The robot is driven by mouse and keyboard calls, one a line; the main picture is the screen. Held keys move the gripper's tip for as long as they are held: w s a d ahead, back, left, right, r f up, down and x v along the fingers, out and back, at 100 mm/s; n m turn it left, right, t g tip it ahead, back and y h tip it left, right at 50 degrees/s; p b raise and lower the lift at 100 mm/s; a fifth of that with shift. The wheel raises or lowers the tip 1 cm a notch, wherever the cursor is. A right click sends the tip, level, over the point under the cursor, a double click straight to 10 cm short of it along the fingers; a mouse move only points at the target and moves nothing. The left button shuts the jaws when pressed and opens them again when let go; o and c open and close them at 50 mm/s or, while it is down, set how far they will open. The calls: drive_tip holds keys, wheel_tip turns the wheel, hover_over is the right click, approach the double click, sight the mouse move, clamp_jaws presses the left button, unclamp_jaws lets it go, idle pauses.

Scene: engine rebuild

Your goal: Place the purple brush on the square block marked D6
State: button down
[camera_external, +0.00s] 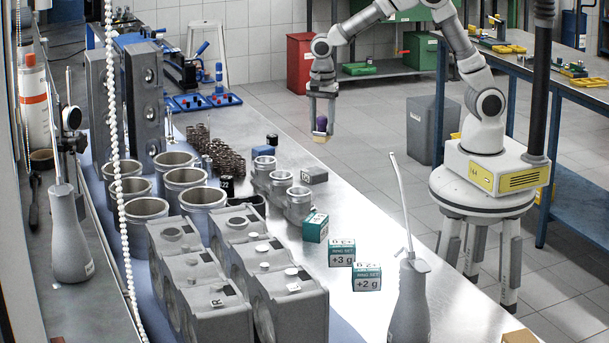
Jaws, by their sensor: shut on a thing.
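My gripper (321,118) is at the top centre of the external view, pointing down and shut on the purple brush (321,124). The brush has a purple upper part and a pale tan lower end, and is held upright. It appears held above the far part of the bench, clear of its surface. A small grey block (314,176) with a light label lies on the bench below my gripper. Its marking is too small to read for certain, so I cannot tell whether it is D6.
Teal ring set boxes (341,253) stand on the metal bench (385,213). Grey pistons (299,203), coil springs (228,160) and cylinder liners (203,197) crowd the left. A grey oil can (410,305) with a tall spout stands in front. Bare bench lies right of the small block.

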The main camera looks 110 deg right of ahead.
drive_tip(key=w+a+f, duration=0.1)
drive_tip(key=w, duration=0.1)
drive_tip(key=w+a+f, duration=0.1)
drive_tip(key=a+f, duration=0.1)
drive_tip(key=shift+w, duration=0.35)
drive_tip(key=shift+a+f, duration=0.1)
drive_tip(key=shift+f, duration=1.95)
drive_tip(key=shift+c, duration=1.7)
unclamp_jaws()
